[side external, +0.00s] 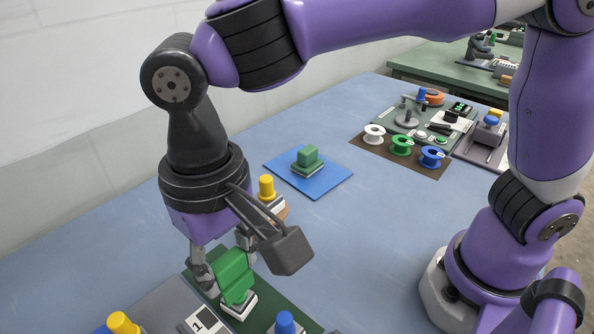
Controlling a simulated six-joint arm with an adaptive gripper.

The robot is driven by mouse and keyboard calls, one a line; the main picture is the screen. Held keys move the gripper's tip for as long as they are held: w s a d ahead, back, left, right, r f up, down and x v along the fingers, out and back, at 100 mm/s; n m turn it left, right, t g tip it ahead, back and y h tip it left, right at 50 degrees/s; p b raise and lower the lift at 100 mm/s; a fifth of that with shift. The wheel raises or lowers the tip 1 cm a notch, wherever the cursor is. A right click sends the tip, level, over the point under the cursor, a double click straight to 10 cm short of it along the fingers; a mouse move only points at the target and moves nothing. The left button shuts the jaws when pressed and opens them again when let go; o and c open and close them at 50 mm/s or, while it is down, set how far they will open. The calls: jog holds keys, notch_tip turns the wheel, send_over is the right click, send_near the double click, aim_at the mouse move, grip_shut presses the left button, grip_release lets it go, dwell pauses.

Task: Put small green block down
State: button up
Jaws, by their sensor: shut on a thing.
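My gripper (229,271) points down at the lower left of the side external view. It is shut on a green block (234,272), with a finger on either side. The block is just above or on a white and grey piece (240,304) on a dark green mat (302,322). I cannot tell whether the two touch. Another green block (307,156) stands on a small base on a blue mat (325,184) farther back.
A yellow-topped piece (266,187) stands close behind my gripper. A blue knob (285,322) and another yellow knob (122,323) are at the front. White, green and blue spools (401,146) sit at the back right. The blue table (370,240) is clear in the middle.

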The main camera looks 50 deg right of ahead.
jog(key=shift+w+a+f, duration=0.1)
jog(key=shift+w+a, duration=0.1)
jog(key=shift+a, duration=0.5)
jog(key=shift+w+a+f, duration=0.1)
jog(key=shift+w+f, duration=0.1)
jog(key=shift+w, duration=0.15)
jog(key=w+d+f, duration=0.1)
jog(key=w+f, duration=0.1)
jog(key=w, duration=0.1)
jog(key=w+d+f, duration=0.2)
jog(key=w, duration=0.1)
jog(key=w+d+f, duration=0.1)
jog(key=w+f, duration=0.1)
jog(key=w, duration=0.1)
jog(key=shift+w+d+f, duration=0.3)
jog(key=shift+w+d, duration=0.05)
jog(key=shift+w, duration=0.05)
jog(key=shift+f, duration=1.95)
jog(key=shift+f, duration=0.15)
jog(key=o, duration=0.9)
jog(key=shift+c, duration=0.2)
